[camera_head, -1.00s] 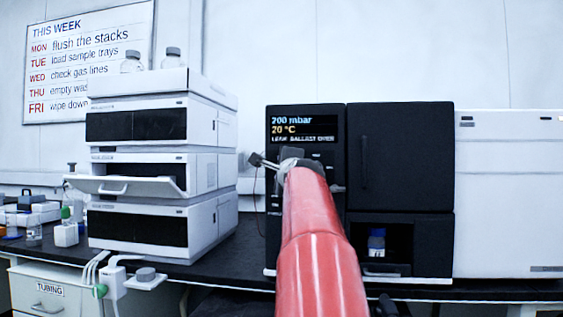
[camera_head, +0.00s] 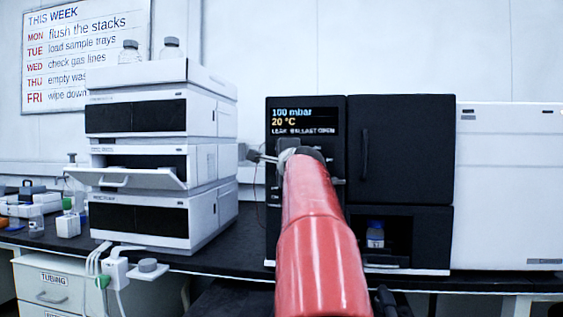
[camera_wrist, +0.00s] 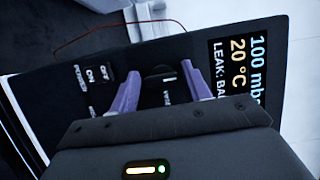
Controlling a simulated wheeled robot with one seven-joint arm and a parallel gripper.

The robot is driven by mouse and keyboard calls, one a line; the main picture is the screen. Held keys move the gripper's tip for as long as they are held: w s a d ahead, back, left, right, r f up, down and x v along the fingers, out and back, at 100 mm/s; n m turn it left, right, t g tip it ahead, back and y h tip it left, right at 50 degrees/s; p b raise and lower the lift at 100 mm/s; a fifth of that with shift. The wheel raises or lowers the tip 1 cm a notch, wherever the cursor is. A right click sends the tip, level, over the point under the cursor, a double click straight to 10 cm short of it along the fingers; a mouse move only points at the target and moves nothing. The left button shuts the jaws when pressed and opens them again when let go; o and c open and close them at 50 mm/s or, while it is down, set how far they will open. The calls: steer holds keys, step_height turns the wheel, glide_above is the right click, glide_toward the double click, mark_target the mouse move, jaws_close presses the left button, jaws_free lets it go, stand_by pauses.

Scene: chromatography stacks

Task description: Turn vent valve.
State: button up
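The vent valve seems to be a dark knob (camera_wrist: 160,76) with a white mark on the black front panel in the wrist view; its label is only partly readable. My gripper's (camera_wrist: 158,70) two purple fingers stand apart, one on each side of the knob. Whether they touch it is unclear. In the head view my red arm reaches up to the panel and covers the knob and the fingers. The black cabinet (camera_head: 410,140) has a display (camera_head: 303,121) reading "100 mbar", "20 °C" and a leak line, "BALLAST OPEN". The display (camera_wrist: 245,62) also shows in the wrist view.
An ON/OFF power switch (camera_wrist: 97,76) sits beside the knob. A grey fitting (camera_head: 253,155) with a thin red wire projects past the panel's left edge. A white instrument stack (camera_head: 222,165) with an open tray (camera_head: 128,178) stands left. A blue-capped bottle (camera_head: 375,236) sits in the cabinet's lower opening.

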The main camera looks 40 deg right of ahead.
steer(key=shift+o, duration=0.8)
steer(key=b+v, duration=0.1)
steer(key=v, duration=0.6)
steer(key=shift+s+a, duration=0.15)
steer(key=shift+s, duration=0.25)
